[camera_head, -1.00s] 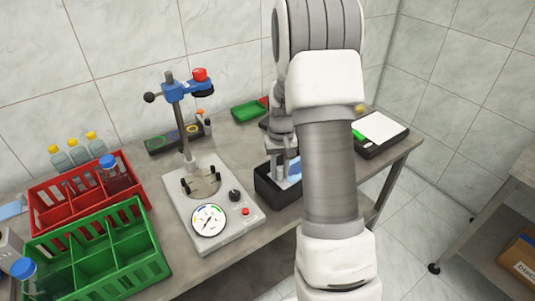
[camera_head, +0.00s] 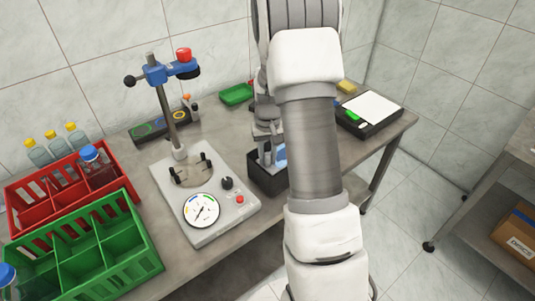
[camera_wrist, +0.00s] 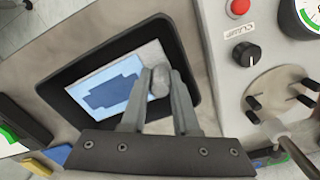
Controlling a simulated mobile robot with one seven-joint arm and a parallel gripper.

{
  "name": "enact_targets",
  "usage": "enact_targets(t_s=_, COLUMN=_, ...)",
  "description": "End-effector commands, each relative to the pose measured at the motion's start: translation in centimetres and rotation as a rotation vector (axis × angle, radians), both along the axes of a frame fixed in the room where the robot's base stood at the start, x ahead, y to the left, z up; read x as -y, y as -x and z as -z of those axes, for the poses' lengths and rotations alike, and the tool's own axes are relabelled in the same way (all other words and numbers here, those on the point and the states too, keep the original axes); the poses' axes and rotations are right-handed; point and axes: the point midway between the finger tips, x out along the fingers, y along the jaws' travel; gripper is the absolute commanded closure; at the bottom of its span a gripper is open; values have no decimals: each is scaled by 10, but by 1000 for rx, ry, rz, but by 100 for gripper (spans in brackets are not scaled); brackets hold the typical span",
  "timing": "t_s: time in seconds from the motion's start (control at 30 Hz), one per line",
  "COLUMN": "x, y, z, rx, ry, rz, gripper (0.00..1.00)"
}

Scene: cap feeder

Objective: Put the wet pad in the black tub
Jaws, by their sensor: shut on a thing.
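The black tub (camera_head: 262,181) stands on the bench right of the dial unit, partly hidden by my arm. In the wrist view the tub (camera_wrist: 188,88) surrounds the wet pad (camera_wrist: 105,88), a light-blue pad with a darker blue patch and a grey end. The pad also shows as a light-blue bit in the head view (camera_head: 281,155). My gripper (camera_wrist: 158,82) is over the tub opening, its fingers shut on the grey end of the pad. In the head view my gripper (camera_head: 267,150) points down into the tub. How far the pad is above the tub floor I cannot tell.
Left of the tub is the dial unit (camera_head: 222,222) with its post and blue clamp (camera_head: 157,72). Red (camera_head: 40,192) and green (camera_head: 130,238) crates stand farther left. A scale with a white plate (camera_head: 373,107) is right of my arm, and a green tray (camera_head: 236,94) is behind.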

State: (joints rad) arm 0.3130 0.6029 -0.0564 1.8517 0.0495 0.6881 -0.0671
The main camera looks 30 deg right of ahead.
Motion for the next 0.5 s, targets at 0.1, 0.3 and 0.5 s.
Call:
enact_targets(t_s=0.1, x=0, y=0, z=20, rx=-1, ry=0, rz=0, gripper=100)
enact_targets(t_s=0.3, x=0, y=0, z=44, rx=-1, ry=0, rz=0, gripper=100)
enact_targets(t_s=0.5, x=0, y=0, z=62, rx=0, ry=0, rz=0, gripper=100)
